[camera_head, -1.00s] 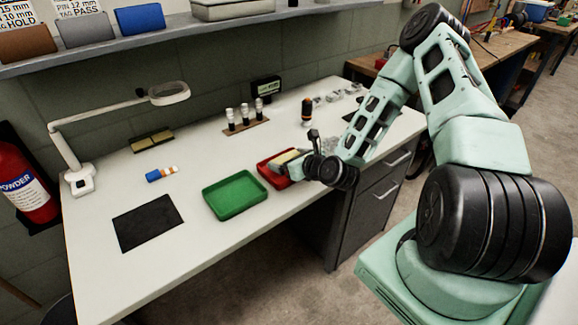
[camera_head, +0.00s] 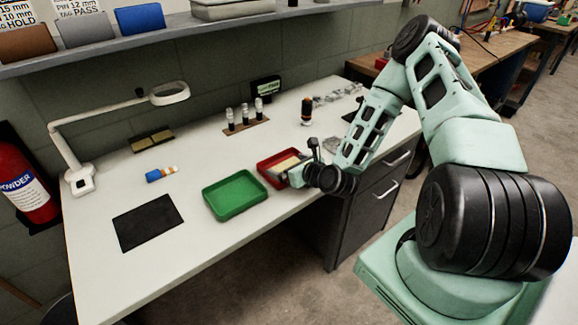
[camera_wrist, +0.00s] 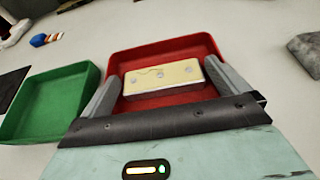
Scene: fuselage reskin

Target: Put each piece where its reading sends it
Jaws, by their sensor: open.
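A pale yellow block (camera_wrist: 162,78) with several round marks on its top lies in the red tray (camera_wrist: 122,60). In the head view the block (camera_head: 288,163) shows inside the red tray (camera_head: 265,170). My gripper (camera_wrist: 163,84) is open, with one finger on each side of the block; I cannot tell whether either finger touches it. In the head view my gripper (camera_head: 299,170) is at the tray's right side, partly hiding it. The green tray (camera_head: 235,195) is empty, to the left of the red tray.
A black mat (camera_head: 148,222) and a blue, white and orange piece (camera_head: 161,174) lie left. A lamp (camera_head: 80,180), a rack of several small cylinders (camera_head: 245,126), a dark cylinder (camera_head: 307,112) and grey parts (camera_head: 330,98) stand around. Shelf signs (camera_head: 78,8) carry pin readings.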

